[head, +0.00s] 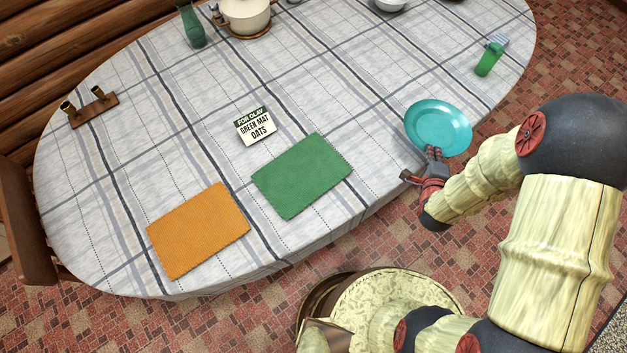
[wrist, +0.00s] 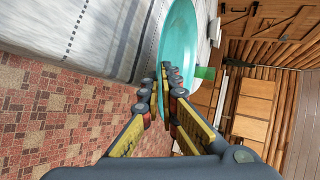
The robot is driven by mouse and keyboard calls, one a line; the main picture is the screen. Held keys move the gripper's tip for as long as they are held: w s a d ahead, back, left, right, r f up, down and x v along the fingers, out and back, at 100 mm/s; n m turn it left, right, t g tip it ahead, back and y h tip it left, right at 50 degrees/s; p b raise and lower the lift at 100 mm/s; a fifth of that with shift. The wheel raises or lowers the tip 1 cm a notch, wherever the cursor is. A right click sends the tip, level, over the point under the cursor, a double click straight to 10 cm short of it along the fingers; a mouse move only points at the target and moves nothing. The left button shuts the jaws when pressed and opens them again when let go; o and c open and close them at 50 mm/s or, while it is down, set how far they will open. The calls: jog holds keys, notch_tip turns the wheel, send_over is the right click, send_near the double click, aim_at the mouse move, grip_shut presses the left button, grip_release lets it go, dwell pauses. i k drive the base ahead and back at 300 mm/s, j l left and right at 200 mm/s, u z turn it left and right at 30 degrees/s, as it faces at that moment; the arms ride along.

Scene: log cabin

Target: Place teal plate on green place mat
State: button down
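The teal plate (head: 438,124) is at the front right edge of the table in the head view, apparently raised and a little tilted. My gripper (head: 434,158) is at its near rim. In the wrist view the fingers (wrist: 161,88) are closed on either side of the rim of the plate (wrist: 178,45). The green place mat (head: 302,175) lies flat and bare near the table's front edge, left of my gripper. An orange place mat (head: 198,230), also bare, lies to its left.
A green tumbler (head: 488,60) is at the right, a teapot (head: 245,15) and green vase (head: 192,25) at the back, a wooden holder (head: 93,108) at the left.

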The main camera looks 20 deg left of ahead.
aim_at(300, 172)
jog(key=k+u, duration=0.1)
jog(key=u, duration=0.3)
jog(key=k+u, duration=0.15)
jog(key=u, duration=0.25)
jog(key=k+j+u, duration=0.1)
jog(key=u, duration=0.85)
